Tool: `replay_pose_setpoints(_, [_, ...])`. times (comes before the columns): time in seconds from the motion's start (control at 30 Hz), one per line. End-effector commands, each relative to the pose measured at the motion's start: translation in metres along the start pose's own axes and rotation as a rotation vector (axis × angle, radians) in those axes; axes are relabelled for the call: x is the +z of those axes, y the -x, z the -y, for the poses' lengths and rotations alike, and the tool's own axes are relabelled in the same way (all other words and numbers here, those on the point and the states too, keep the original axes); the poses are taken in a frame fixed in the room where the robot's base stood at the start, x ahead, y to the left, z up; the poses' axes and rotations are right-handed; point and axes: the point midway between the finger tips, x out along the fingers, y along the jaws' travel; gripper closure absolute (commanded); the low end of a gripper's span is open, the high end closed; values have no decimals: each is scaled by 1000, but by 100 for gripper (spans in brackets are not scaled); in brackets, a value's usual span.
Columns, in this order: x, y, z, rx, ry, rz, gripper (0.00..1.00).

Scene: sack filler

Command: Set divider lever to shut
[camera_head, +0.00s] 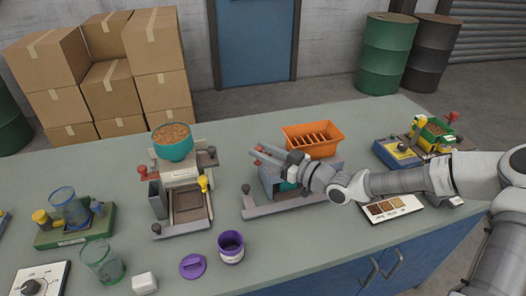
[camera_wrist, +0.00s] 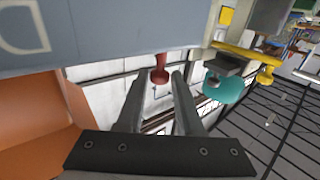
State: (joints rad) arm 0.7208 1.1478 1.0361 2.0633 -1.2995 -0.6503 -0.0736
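A red-knobbed lever (camera_wrist: 160,72) sticks out beside a grey-blue housing (camera_wrist: 110,35) that carries part of a large letter D. My gripper (camera_wrist: 157,80) is open, with one finger on each side of the red knob. I cannot tell whether either finger touches it. In the head view my gripper (camera_head: 257,156) reaches left across the middle machine, and a bit of red (camera_head: 259,149) shows at its fingertips. The machine's grey base (camera_head: 262,211) and orange hopper (camera_head: 312,139) show around my arm, which hides much of its body. The lever's set position cannot be read.
The left machine has a teal bowl (camera_head: 173,146), a red knob and a yellow knob (camera_head: 203,183). A purple cup (camera_head: 231,246), its lid (camera_head: 193,266) and a clear beaker (camera_head: 103,262) stand in front. A green-and-yellow device (camera_head: 433,133) stands at the right.

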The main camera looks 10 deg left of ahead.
Motion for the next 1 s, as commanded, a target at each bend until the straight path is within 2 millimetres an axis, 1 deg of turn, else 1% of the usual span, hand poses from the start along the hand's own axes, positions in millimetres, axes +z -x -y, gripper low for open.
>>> replay_pose_setpoints(0.03, [0, 0, 0, 0, 0, 0, 53])
replay_pose_setpoints(0.1, [0, 0, 0, 0, 0, 0, 41])
replay_pose_setpoints(0.4, [0, 1, -1, 2, 0, 1, 41])
replay_pose_setpoints(0.53, [0, 10, -2, 3, 1, 1, 41])
replay_pose_setpoints(0.67, [1, 32, -2, 5, 1, 3, 41])
replay_pose_setpoints(1.0, [0, 116, -1, 6, 1, 3, 41])
